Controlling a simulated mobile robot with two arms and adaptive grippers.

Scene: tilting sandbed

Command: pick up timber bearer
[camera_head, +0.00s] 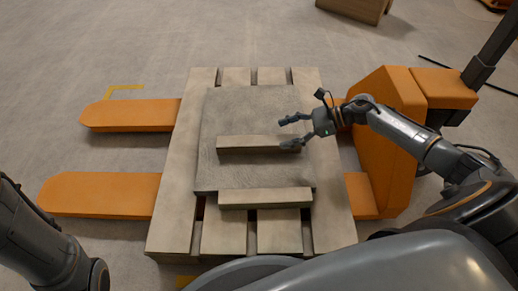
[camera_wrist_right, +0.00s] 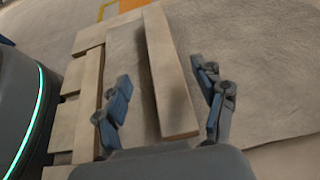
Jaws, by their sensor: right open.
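In the right wrist view this bearer (camera_wrist_right: 168,75) runs lengthwise between the two spread fingers, with a gap on both sides. Whether a finger touches it, I cannot tell. My left gripper is out of view.
The pallet (camera_head: 180,195) rests on an orange pallet truck (camera_head: 100,192), whose forks stick out left. The truck's orange body (camera_head: 385,110) stands close beneath my right arm. A wooden box (camera_head: 355,8) is far back. Open floor lies behind the pallet.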

